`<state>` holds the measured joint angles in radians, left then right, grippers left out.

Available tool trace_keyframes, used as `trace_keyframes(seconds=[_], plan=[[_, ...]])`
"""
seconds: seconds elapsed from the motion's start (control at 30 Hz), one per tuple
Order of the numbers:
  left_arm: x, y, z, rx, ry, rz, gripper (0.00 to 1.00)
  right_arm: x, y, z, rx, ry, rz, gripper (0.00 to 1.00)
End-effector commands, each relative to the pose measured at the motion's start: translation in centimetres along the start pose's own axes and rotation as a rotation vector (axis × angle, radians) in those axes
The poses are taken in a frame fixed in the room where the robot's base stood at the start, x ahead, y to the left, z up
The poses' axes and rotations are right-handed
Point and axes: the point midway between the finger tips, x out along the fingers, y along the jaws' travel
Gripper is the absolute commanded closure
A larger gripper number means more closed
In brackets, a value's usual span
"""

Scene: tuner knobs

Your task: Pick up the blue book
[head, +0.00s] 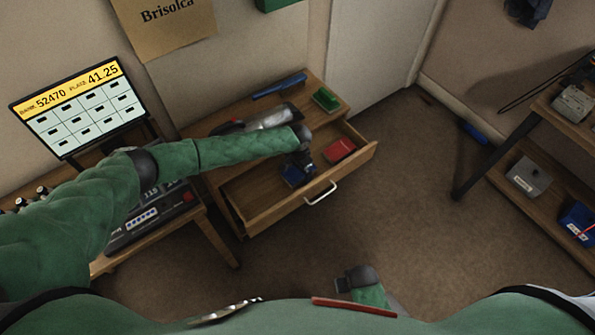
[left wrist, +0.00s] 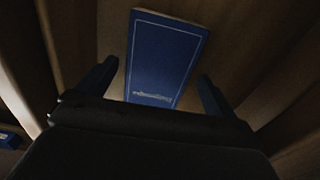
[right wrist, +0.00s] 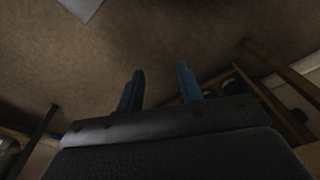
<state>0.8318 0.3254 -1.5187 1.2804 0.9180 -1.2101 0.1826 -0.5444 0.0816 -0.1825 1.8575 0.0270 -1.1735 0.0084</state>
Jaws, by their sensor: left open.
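The blue book (head: 291,177) lies in the open wooden drawer, partly covered by my left gripper (head: 301,172) in the head view. In the left wrist view the blue book (left wrist: 165,55) lies between the two open fingers of the left gripper (left wrist: 158,70), with a gap on each side. Its near end is hidden behind the gripper body. I cannot tell how far the fingertips are above it. My right gripper (right wrist: 160,68) has its fingers apart with nothing between them, over the floor. It also shows low in the head view (head: 350,281).
A red item (head: 340,150) lies in the drawer (head: 262,205), right of the blue book. The cabinet top holds a green item (head: 326,99) and a long blue item (head: 280,86). A shelf (head: 540,200) stands at the right.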

Motion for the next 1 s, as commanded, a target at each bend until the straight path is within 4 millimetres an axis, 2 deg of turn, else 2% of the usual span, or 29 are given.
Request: trace_keyframes(seconds=[0.1, 0.13, 0.3, 0.4, 0.63, 0.77, 1.0], plan=[[0.0, 0.0, 0.0, 0.000, 0.000, 0.000, 0.07, 0.1, -0.1, -0.1, 0.000, -0.008, 0.003, 0.64], [0.0, 0.0, 0.0, 0.000, 0.000, 0.000, 0.11, 0.2, -0.1, -0.3, 0.000, -0.010, 0.002, 0.64], [0.0, 0.0, 0.0, 0.000, 0.000, 0.001, 0.45, 0.1, -0.2, -0.9, 0.001, -0.004, 0.002, 0.64], [0.0, 0.0, 0.0, -0.001, 0.000, 0.000, 0.60, 0.1, -0.2, -0.9, 0.001, -0.004, 0.001, 0.64], [-0.1, 0.0, 0.0, 0.000, 0.000, 0.001, 0.60, 0.1, -0.2, -0.7, 0.001, -0.005, 0.001, 0.64], [-1.0, -0.1, 0.0, -0.001, 0.001, 0.001, 0.60, 0.2, -0.2, -0.3, 0.001, -0.018, 0.001, 0.64], [-5.0, 0.0, 0.0, 0.000, 0.003, 0.000, 0.60, -4.5, -0.6, -1.3, -0.001, 0.006, -0.006, 0.64]])
